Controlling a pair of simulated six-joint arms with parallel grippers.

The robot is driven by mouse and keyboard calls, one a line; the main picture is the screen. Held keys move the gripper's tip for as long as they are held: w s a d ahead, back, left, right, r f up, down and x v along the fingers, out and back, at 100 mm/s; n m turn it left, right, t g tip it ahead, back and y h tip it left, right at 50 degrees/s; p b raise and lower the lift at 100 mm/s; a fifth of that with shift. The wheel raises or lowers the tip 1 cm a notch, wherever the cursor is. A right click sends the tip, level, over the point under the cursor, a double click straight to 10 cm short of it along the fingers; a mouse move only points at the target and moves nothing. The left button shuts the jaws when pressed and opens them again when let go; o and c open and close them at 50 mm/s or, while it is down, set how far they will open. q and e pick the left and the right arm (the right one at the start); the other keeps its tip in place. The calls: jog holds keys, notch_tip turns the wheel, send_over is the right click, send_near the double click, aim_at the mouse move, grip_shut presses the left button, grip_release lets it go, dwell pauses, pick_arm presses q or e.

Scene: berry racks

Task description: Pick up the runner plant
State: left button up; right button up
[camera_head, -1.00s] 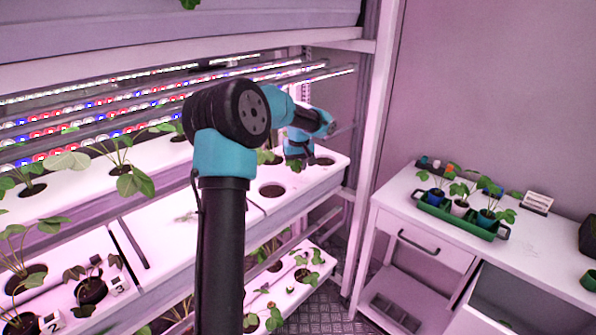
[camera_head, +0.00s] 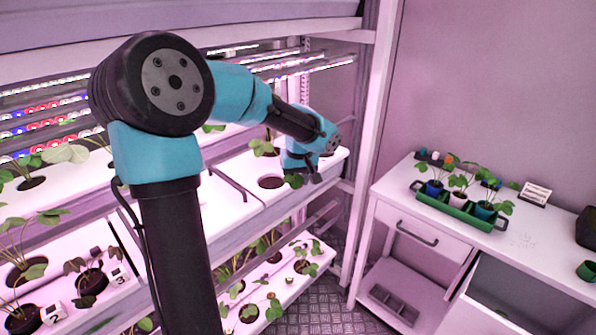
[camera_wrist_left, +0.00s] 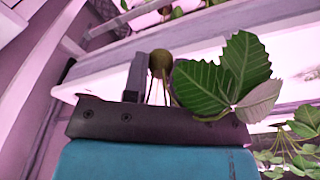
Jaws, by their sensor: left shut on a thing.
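The runner plant (camera_wrist_left: 237,76) shows large in the left wrist view, with green toothed leaves and a round brown root plug (camera_wrist_left: 160,62). My left gripper (camera_wrist_left: 147,82) is shut on it by thin stems, with the plug beyond the fingers and the leaves to the right. In the head view my left gripper (camera_head: 303,177) hangs at the right end of the middle rack shelf, with a leaf (camera_head: 293,181) of the plant just below it. The rest of the plant is hidden there by the wrist. My right gripper is not in view.
An empty round hole (camera_head: 271,182) is in the white shelf beside my left gripper. Other plants (camera_head: 31,178) grow in the rack. A rack post (camera_head: 364,140) stands right of the gripper. On the side table (camera_head: 535,250) a green tray (camera_head: 455,212) holds several potted plants.

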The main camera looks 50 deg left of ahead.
pick_arm(q)
jog(key=shift+s+d, duration=0.2)
jog(key=shift+d, duration=0.05)
jog(key=shift+o, duration=1.2)
jog(key=c, duration=0.4)
